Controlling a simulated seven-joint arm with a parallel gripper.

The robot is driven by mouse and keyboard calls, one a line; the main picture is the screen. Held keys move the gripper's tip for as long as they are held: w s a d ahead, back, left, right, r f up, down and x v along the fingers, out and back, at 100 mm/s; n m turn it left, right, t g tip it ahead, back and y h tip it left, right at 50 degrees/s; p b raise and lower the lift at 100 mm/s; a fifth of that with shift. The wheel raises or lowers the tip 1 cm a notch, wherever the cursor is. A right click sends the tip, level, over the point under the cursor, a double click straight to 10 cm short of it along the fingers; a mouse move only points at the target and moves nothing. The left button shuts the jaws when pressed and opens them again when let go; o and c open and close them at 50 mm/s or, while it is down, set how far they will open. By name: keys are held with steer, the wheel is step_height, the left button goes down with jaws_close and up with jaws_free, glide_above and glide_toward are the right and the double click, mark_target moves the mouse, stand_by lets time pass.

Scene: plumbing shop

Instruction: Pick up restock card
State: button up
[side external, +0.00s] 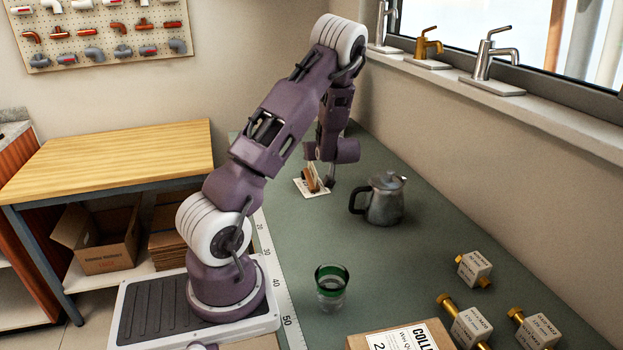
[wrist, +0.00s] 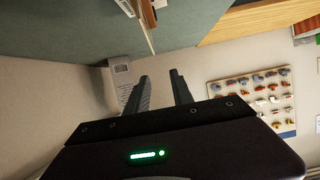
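A small white card (side external: 318,193) with dark marks shows on the green bench top beneath my gripper, with a brown upright piece (side external: 312,177) at it. I cannot tell for sure that this is the restock card. My gripper (side external: 325,185) is low over the bench, close to the right of these, and partly hidden by my wrist. In the wrist view its two fingers (wrist: 159,75) are apart with nothing held between them. A thin pale panel with a brown part (wrist: 146,22) stands at the top edge, beyond the fingertips and cut off by the frame.
A metal pitcher (side external: 385,201) stands close right of my gripper. A green-rimmed glass (side external: 331,289), several boxed brass fittings (side external: 472,327) and a cardboard box (side external: 385,341) are nearer the camera. The window wall bounds the right. A printed grey panel (wrist: 122,82) shows past the fingers.

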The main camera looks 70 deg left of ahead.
glide_toward(309, 171)
steer(key=a, duration=0.1)
steer(key=a+r, duration=0.1)
steer(key=a, duration=0.1)
steer(key=shift+s+a+r, duration=0.1)
steer(key=shift+a+r, duration=0.05)
steer(key=shift+a, duration=0.1)
steer(key=x, duration=0.6)
steer(key=shift+w+a+r, duration=0.2)
steer(key=shift+a+r, duration=0.05)
steer(key=shift+a, duration=0.15)
steer(key=shift+c, duration=0.5)
jaws_close()
